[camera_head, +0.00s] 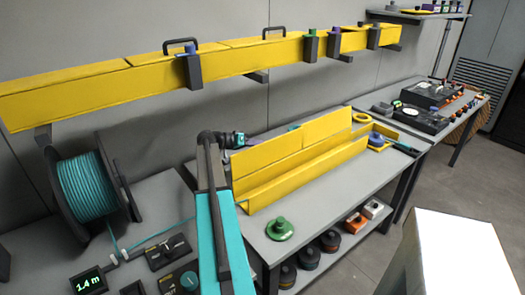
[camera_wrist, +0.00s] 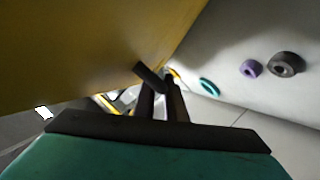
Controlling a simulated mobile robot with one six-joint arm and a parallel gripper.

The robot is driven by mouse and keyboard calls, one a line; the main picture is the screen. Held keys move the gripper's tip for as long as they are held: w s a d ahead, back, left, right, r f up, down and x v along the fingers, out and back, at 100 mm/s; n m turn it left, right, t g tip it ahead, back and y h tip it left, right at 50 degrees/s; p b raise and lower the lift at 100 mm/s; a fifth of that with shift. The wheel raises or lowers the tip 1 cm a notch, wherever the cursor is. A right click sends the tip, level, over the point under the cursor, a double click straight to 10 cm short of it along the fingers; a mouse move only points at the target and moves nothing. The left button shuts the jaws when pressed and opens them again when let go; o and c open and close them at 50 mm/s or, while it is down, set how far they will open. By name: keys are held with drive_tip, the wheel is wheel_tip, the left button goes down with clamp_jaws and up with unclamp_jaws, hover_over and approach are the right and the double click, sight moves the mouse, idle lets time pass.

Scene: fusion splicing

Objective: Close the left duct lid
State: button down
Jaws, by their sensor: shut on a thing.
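The yellow duct (camera_head: 300,180) lies on the middle bench with a long open channel. Its left lid (camera_head: 265,157) stands raised along the back edge, beside the right lid (camera_head: 328,128), also raised. My arm reaches past the left end of the duct, and its wrist is behind the left lid. The fingertips are hidden in the head view. In the wrist view the yellow lid fills the upper left, and my gripper (camera_wrist: 162,84) is shut on a short dark bar (camera_wrist: 150,77) beside it, which looks like the lid's handle.
A teal cable runs from the spool (camera_head: 88,190) toward the duct's left end. A green round piece (camera_head: 280,228) lies in front of the duct. A teal ring (camera_wrist: 209,87), a purple ring (camera_wrist: 250,68) and a grey ring (camera_wrist: 286,64) lie on the grey surface behind the lid.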

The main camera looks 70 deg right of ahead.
sight(274, 151)
drive_tip(key=shift+s+a+r+m+t+b, duration=0.15)
drive_tip(key=shift+s+a+m+t+b, duration=0.5)
drive_tip(key=shift+b, duration=1.6)
drive_tip(key=s+m+b, duration=0.1)
drive_tip(key=b, duration=0.1)
drive_tip(key=s+a+m+t+h+b, duration=0.1)
drive_tip(key=b, duration=0.2)
drive_tip(key=shift+r, duration=0.15)
drive_tip(key=s+m+b, duration=0.1)
drive_tip(key=b, duration=0.1)
drive_tip(key=a+t+b, duration=0.1)
drive_tip(key=b, duration=0.2)
drive_tip(key=s+m+t+h+b, duration=0.1)
drive_tip(key=b, duration=0.1)
drive_tip(key=shift+s+a+f+m+b, duration=0.2)
drive_tip(key=shift+s+a+m+b, duration=0.1)
drive_tip(key=shift+s+m+b, duration=0.1)
drive_tip(key=s+a+f+m+t+h+b, duration=0.2)
drive_tip(key=s+f+m+b, duration=0.2)
drive_tip(key=b, duration=1.1)
drive_tip(key=shift+s+a+m+t+h, duration=0.15)
drive_tip(key=shift+a+m+t+h, duration=0.25)
drive_tip(key=shift+m, duration=0.35)
drive_tip(key=shift+s+a+f+b, duration=0.1)
drive_tip(key=shift+s+f+b, duration=0.1)
drive_tip(key=shift+b, duration=0.2)
drive_tip(key=c, duration=2.1)
unclamp_jaws()
drive_tip(key=shift+w, duration=0.1)
